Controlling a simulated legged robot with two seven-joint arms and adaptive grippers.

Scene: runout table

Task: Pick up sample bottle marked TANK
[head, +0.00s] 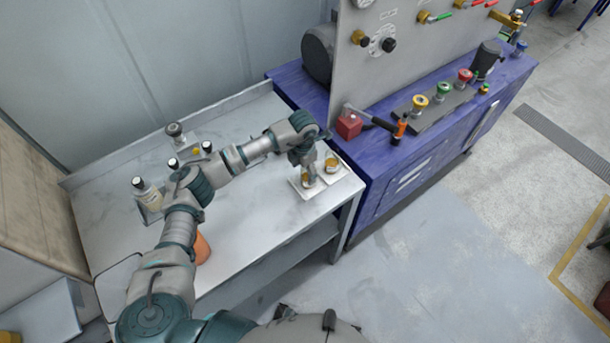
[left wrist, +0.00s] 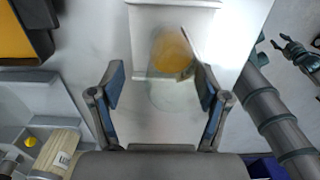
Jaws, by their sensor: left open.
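My left gripper (head: 312,172) is at the right end of the bench, over two small white square holders with amber-coloured vessels. In the left wrist view its two fingers (left wrist: 160,88) are spread apart. A clear vessel with an amber disc (left wrist: 172,50) stands between and beyond them. The right finger overlaps its edge; I cannot tell if they touch. The second amber vessel (head: 332,164) stands just to the right in the head view. No TANK marking is readable. A gripper (left wrist: 298,52), apparently my right, shows small at the left wrist view's right edge; its jaw state is unclear.
Several bottles, including a pale one with a dark cap (head: 147,192), stand on the left of the metal bench (head: 262,217). An orange object (head: 202,249) is partly hidden behind my arm. A blue cabinet (head: 410,165) with valves and a red block (head: 349,125) adjoins on the right.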

